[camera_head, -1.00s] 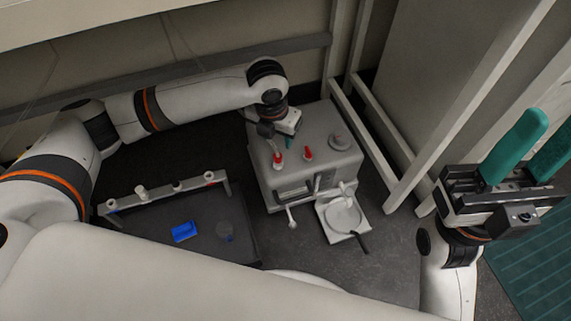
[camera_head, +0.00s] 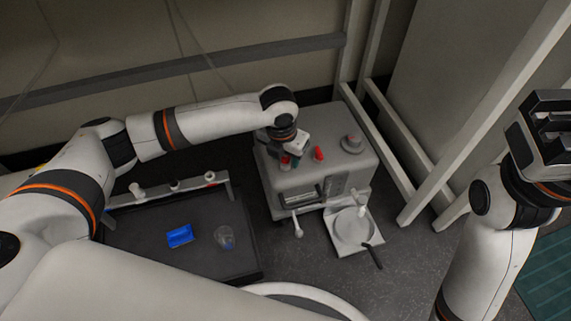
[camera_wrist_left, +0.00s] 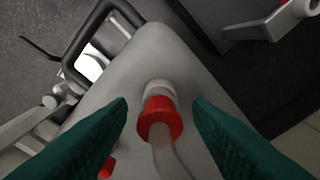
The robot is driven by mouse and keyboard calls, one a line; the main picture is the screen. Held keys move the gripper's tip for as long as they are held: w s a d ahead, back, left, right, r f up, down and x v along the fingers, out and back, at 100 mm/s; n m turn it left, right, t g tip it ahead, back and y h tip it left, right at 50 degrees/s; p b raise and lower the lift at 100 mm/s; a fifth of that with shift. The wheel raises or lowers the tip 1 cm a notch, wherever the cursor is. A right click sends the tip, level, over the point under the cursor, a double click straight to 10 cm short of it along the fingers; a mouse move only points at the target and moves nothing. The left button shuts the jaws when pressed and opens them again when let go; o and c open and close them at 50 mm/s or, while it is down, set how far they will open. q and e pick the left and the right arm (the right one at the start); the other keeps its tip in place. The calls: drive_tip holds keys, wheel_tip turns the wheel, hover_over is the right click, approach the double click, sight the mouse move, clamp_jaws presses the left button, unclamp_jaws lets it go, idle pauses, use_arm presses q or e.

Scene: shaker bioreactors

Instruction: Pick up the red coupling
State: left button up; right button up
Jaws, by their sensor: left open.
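A red coupling (camera_wrist_left: 160,118) with a pale collar and a pale tube sits on top of the grey machine. In the left wrist view it lies between the two green fingers of my left gripper (camera_wrist_left: 160,106), with a gap on each side. In the head view my left gripper (camera_head: 291,161) is over the machine's left part, and the red coupling (camera_head: 284,163) shows partly beside its fingers. A second red piece (camera_head: 318,153) stands to the right on the machine.
The grey machine (camera_head: 345,172) has a round grey knob (camera_head: 352,143) on top and a pan on a small stand (camera_head: 354,228) in front. A black tray (camera_head: 165,258) with a blue block (camera_head: 180,236) lies to the left. White posts rise on the right.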

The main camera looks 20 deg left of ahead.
use_arm(q)
drive_tip(key=shift+f, duration=0.1)
clamp_jaws()
idle(0.3)
